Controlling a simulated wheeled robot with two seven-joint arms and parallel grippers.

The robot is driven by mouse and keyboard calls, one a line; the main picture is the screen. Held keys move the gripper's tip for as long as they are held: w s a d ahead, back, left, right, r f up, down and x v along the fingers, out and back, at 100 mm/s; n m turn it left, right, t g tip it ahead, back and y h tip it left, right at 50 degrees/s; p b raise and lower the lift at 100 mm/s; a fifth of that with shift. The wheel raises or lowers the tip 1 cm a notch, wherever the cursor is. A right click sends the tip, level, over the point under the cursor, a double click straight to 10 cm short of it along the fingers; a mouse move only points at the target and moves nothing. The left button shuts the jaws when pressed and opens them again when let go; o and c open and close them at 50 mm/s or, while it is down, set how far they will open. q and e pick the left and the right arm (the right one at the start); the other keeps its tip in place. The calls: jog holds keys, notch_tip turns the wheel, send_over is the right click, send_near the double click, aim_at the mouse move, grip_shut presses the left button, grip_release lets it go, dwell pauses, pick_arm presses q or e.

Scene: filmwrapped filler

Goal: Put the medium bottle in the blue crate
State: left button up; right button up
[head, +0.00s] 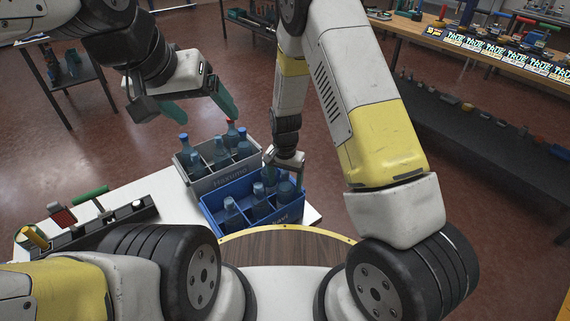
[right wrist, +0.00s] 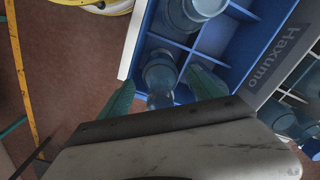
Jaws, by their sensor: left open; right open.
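The blue crate (head: 213,218) stands on the white table, with several blue-grey bottles in its compartments. My right gripper (head: 284,170) is low over the crate's right end, pointing down. In the right wrist view, its open green fingers (right wrist: 162,92) are on either side of a translucent blue bottle (right wrist: 160,76) in a corner compartment of the blue crate (right wrist: 150,35). I cannot tell whether they touch it, or whether this is the medium bottle. My left gripper (head: 198,106) is open and empty, above and left of the grey crate.
A grey crate (head: 207,183) with several bottles, one red-capped (head: 230,130), stands directly behind the blue crate. A black tool holder (head: 95,230) lies at the table's left. A workbench (head: 480,60) and a side table (head: 50,60) stand further back.

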notch_tip(320, 180, up, 10)
jog(key=shift+r, duration=0.2)
jog(key=s+d+r+n+t+y, duration=0.1)
jog(key=s+d+r, duration=0.15)
jog(key=r, duration=0.45)
jog(key=s+d+r+t+y, duration=0.1)
jog(key=s+d+r, duration=0.15)
jog(key=r, duration=0.35)
jog(key=s+d+r+n+t, duration=0.1)
jog(key=s+d+r, duration=0.15)
jog(key=r, duration=0.45)
jog(key=s+d+r+n+t, duration=0.1)
jog(key=s+d+r, duration=0.2)
jog(key=s, duration=0.3)
jog(key=s+d+r+n+t, duration=0.1)
jog(key=s+d+r+t, duration=0.1)
jog(key=s+r, duration=0.3)
jog(key=shift+s+d+r+n, duration=0.15)
jog(key=shift+s+d+n, duration=0.15)
jog(key=shift+s+d, duration=0.4)
